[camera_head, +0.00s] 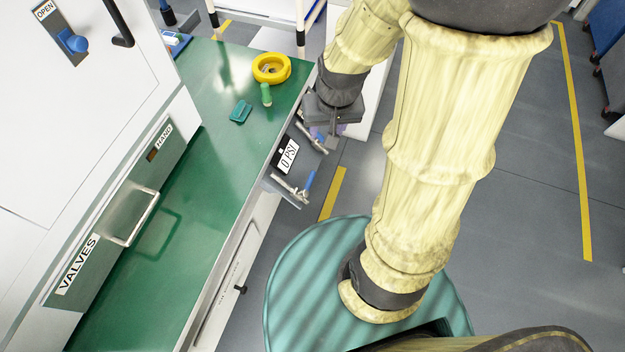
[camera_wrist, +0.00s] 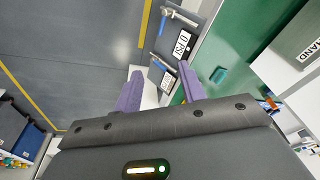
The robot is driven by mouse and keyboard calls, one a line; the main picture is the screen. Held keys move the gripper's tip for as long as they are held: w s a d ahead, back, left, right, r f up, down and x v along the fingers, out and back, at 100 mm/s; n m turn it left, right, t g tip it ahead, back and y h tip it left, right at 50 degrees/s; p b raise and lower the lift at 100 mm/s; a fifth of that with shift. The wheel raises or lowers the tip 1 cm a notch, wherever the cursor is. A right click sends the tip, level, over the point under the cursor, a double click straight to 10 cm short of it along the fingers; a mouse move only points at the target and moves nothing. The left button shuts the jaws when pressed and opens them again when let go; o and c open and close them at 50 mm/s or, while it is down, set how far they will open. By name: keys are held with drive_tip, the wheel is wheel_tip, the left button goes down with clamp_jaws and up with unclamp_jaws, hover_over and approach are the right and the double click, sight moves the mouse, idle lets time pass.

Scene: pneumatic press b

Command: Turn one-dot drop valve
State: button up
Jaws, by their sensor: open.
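A dark panel on the table's right side carries two metal valves. The nearer-to-camera valve (camera_head: 292,188) has a blue handle and also shows at the top of the wrist view (camera_wrist: 182,16). The other valve (camera_head: 312,139) is close to my gripper and shows in the wrist view (camera_wrist: 163,63) just beyond the fingers. I cannot make out dot marks, so which valve is the one-dot one is unclear. My gripper (camera_wrist: 160,90) is open, its purple fingers apart with no valve between them. In the head view my gripper (camera_head: 328,131) is partly hidden by its own body.
A "0 PSI" plate (camera_head: 287,155) sits between the valves. The green tabletop (camera_head: 215,130) holds a yellow ring (camera_head: 271,68), a green bottle-like piece (camera_head: 266,95) and a small teal block (camera_head: 241,112). A "VALVES" box with a handle (camera_head: 134,218) stands at left.

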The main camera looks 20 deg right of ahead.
sight(312, 177)
drive_tip(key=w+d+f+m+y+b, duration=0.1)
drive_tip(key=w+f+b, duration=0.3)
drive_tip(key=f, duration=0.7)
drive_tip(key=w+d+f+m+y+b, duration=0.1)
drive_tip(key=w+f+m+b, duration=0.3)
drive_tip(key=f+b, duration=0.5)
wheel_tip(312, 177, down, 3)
drive_tip(key=shift+w+d+r+m+g, duration=0.15)
drive_tip(key=shift+d+m+g, duration=0.15)
drive_tip(key=shift+d, duration=0.45)
drive_tip(key=b+x, duration=0.3)
drive_tip(key=x, duration=1.4)
drive_tip(key=shift+a+f+b, duration=0.15)
drive_tip(key=shift+f+b, duration=0.1)
drive_tip(key=shift+b, duration=0.1)
drive_tip(key=shift+c, duration=0.4)
clamp_jaws()
